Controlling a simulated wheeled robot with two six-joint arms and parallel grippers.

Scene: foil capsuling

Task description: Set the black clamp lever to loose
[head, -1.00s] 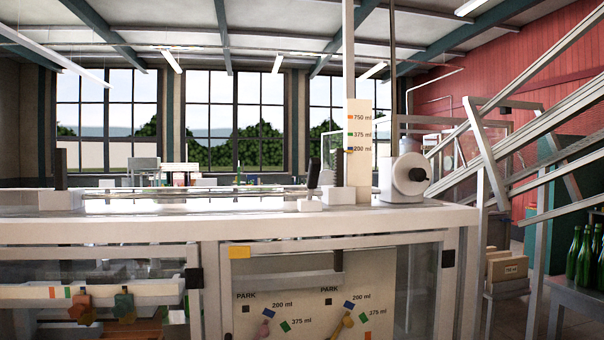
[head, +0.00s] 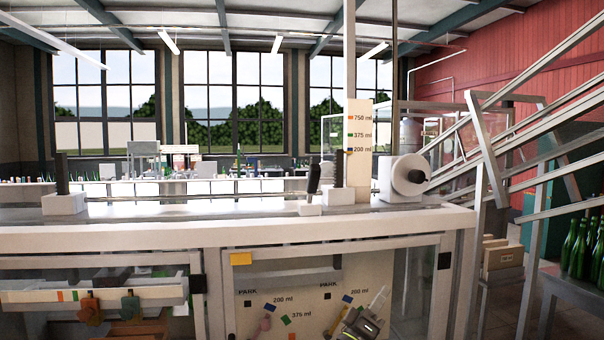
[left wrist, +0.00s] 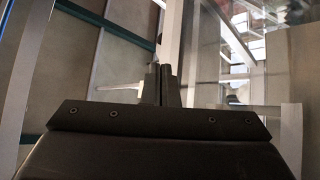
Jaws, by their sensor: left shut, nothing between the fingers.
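A black, slightly tilted lever (head: 313,178) stands on a small white block beside the scale post (head: 358,145) on the machine top. It looks like the clamp lever, but I cannot tell its setting. My left gripper (head: 379,297) is low in front of the front panel, well below that lever and to its right, and touches nothing that I can make out. In the left wrist view its dark fingers (left wrist: 162,84) are together and empty. The lever is not recognisable in that view. My right gripper is not in view.
The machine top (head: 200,213) carries a black upright handle (head: 62,172) at the left and a white wheel (head: 409,175) with a black knob at the right. The front panel (head: 270,290) has PARK, 200 ml and 375 ml marks. Slanted rails (head: 560,135) fill the right side.

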